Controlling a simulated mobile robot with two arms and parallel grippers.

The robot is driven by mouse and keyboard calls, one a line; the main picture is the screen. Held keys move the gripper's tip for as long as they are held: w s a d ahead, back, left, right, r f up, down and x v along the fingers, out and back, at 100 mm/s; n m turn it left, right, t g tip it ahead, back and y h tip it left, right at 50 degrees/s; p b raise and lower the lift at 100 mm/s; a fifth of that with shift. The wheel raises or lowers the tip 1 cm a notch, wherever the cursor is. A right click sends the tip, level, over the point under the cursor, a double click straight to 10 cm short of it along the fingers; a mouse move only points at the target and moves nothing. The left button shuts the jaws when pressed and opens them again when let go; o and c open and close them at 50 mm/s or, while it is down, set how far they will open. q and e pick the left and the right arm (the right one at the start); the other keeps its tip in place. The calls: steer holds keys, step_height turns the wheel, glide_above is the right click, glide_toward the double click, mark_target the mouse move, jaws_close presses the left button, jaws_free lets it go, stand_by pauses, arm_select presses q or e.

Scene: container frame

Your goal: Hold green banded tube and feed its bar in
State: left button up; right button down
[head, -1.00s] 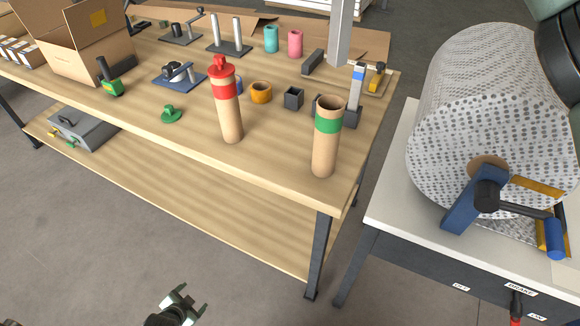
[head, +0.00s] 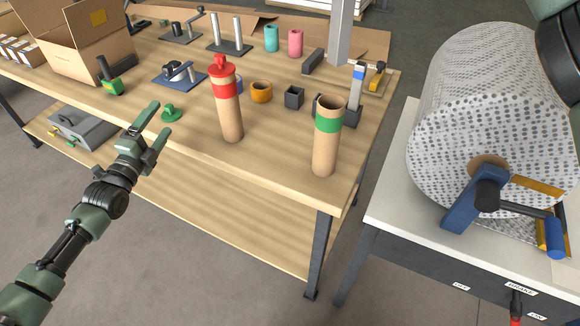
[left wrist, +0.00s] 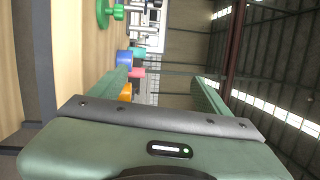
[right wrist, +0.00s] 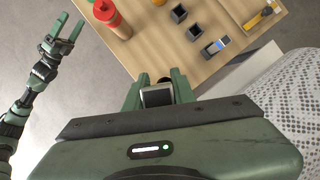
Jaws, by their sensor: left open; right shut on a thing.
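The green banded tube (head: 326,145) is a brown cardboard cylinder standing upright at the table's front right corner, its top open. A pale grey square bar (head: 341,30) hangs vertically above and behind it in the head view, its lower end apart from the tube's mouth. My right gripper is beyond the head view; in the right wrist view the right gripper (right wrist: 160,86) is shut on the bar (right wrist: 157,97). The tube is hidden there. My left gripper (head: 156,128) is open and empty near the table's front edge, left of the tubes; it also shows in the right wrist view (right wrist: 62,38).
A red banded tube (head: 228,110) with a red cap stands between my left gripper and the green banded tube. A green knob-like piece (head: 171,114) lies beside the left gripper. An orange ring (head: 261,92) and black square holder (head: 293,97) stand behind. A large perforated roll (head: 470,110) is at right.

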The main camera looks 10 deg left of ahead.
mark_target(328, 142)
arm_select(q)
steer(key=d+n+h, duration=0.1)
steer(key=d+n, duration=0.1)
steer(key=d, duration=0.4)
steer(key=s+d+f+n+g+h, duration=0.1)
steer(key=d+n+h, duration=0.1)
steer(key=d, duration=0.4)
steer(key=s+d+n+g+h, duration=0.1)
steer(key=d+n+h, duration=0.1)
steer(key=d, duration=0.4)
steer(key=shift+s+d+f, duration=0.15)
steer(key=shift+d+f, duration=0.05)
steer(key=shift+d, duration=0.05)
steer(key=s+d+n+g+h, duration=0.2)
steer(key=s+d+n, duration=0.1)
steer(key=d, duration=0.5)
steer(key=s+d+n+g+h, duration=0.1)
steer(key=s+d+n+h, duration=0.15)
steer(key=d, duration=0.65)
steer(key=shift+n, duration=0.25)
steer(key=x, duration=1.1)
steer(key=shift+s+d+r, duration=0.2)
steer(key=shift+d, duration=0.1)
